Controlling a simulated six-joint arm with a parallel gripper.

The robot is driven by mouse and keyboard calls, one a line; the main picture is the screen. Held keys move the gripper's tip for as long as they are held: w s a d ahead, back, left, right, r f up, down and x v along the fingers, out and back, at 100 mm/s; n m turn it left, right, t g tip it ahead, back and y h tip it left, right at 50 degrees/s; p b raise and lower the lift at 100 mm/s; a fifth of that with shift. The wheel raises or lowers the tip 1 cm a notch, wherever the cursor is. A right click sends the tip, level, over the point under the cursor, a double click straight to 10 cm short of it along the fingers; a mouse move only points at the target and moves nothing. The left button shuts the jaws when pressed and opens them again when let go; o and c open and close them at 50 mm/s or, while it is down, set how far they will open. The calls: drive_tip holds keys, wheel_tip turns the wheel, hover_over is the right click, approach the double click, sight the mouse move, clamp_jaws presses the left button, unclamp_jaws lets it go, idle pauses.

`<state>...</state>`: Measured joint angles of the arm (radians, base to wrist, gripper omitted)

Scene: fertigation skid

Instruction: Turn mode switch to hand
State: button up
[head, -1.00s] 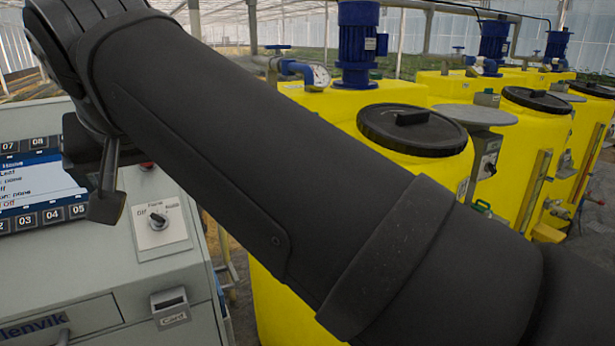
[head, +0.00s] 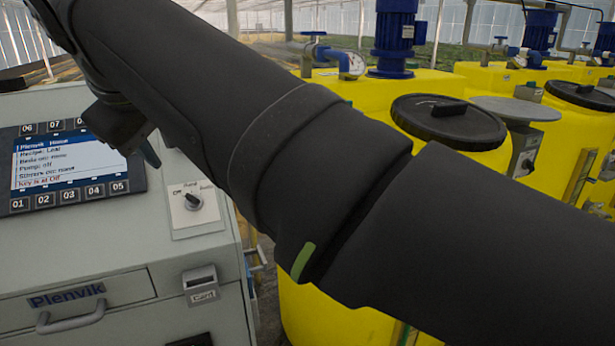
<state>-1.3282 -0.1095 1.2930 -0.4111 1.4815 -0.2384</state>
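The switch (head: 193,201) is a small black knob on a pale plate on the grey cabinet. Its left label reads Off; the other labels are too small to read surely, and I cannot tell exactly where the knob points. The screen (head: 70,165) to its left has a bottom line that appears to read "Key is at Off". My gripper (head: 149,153) hangs above and left of the switch, apart from it in the picture. A dark finger shows beneath its body; the other finger is not clear, so its opening cannot be told. I see nothing held.
My arm crosses the view from upper left to lower right. Below the switch is a card slot (head: 201,286); a drawer with a handle (head: 70,318) is lower left. Yellow tanks (head: 330,310) with black lids (head: 448,122) stand right, behind my arm.

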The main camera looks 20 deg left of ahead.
sight(191, 196)
drive_tip(key=x, duration=1.7)
drive_tip(key=shift+w+f, duration=0.1)
drive_tip(key=shift+f, duration=0.15)
drive_tip(key=shift+c, duration=0.2)
clamp_jaws()
